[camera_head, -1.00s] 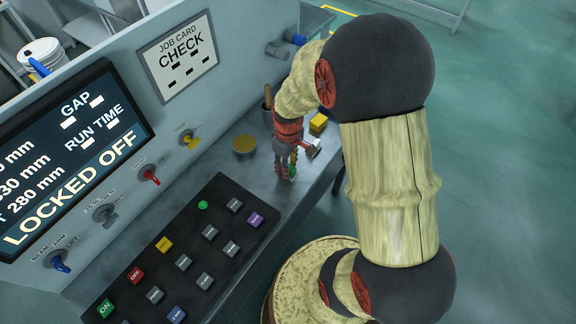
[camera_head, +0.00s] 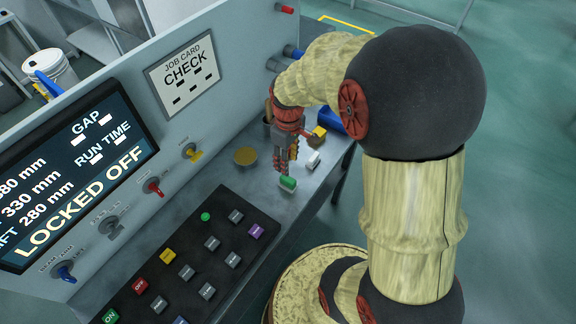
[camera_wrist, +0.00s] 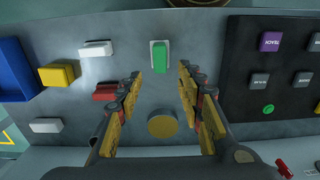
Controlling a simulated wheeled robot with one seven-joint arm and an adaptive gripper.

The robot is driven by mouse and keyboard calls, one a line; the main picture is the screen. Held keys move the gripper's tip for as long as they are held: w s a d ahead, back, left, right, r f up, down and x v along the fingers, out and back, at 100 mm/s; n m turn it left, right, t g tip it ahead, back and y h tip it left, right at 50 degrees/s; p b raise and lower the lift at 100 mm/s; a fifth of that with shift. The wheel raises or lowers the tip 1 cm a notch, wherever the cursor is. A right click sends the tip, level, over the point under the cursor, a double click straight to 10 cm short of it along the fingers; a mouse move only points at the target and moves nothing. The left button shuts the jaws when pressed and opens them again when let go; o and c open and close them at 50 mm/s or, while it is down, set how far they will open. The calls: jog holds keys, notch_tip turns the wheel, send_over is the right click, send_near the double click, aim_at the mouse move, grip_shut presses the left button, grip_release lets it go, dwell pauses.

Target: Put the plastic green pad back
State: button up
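The green pad (camera_head: 288,183) is a small block on the grey bench, just past the top corner of the dark keypad. In the wrist view the green pad (camera_wrist: 160,58) lies ahead of my fingertips, with a pale rectangular edge around part of it. I cannot tell whether that edge is a slot or a plate. My gripper (camera_wrist: 160,74) is open, its two fingers apart on either side of the pad's line, with nothing between them. In the head view my gripper (camera_head: 285,163) points down just above and behind the pad.
The keypad (camera_wrist: 270,70) lies close beside the pad. On the other side are a white block (camera_wrist: 97,48), a red block (camera_wrist: 105,92), a yellow block (camera_wrist: 60,74), another white block (camera_wrist: 45,125) and a blue tray (camera_wrist: 12,70). A gold disc (camera_wrist: 163,125) lies near the upright panel (camera_head: 210,130).

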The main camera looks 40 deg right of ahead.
jog(key=s+a+r+m+t, duration=0.2)
jog(key=s+a+r, duration=0.4)
jog(key=r, duration=0.4)
jog(key=s+a+r+m+t, duration=0.2)
jog(key=s+a+r, duration=0.4)
jog(key=r, duration=0.5)
jog(key=shift+s+r+t, duration=0.15)
jog(key=shift+t, duration=0.65)
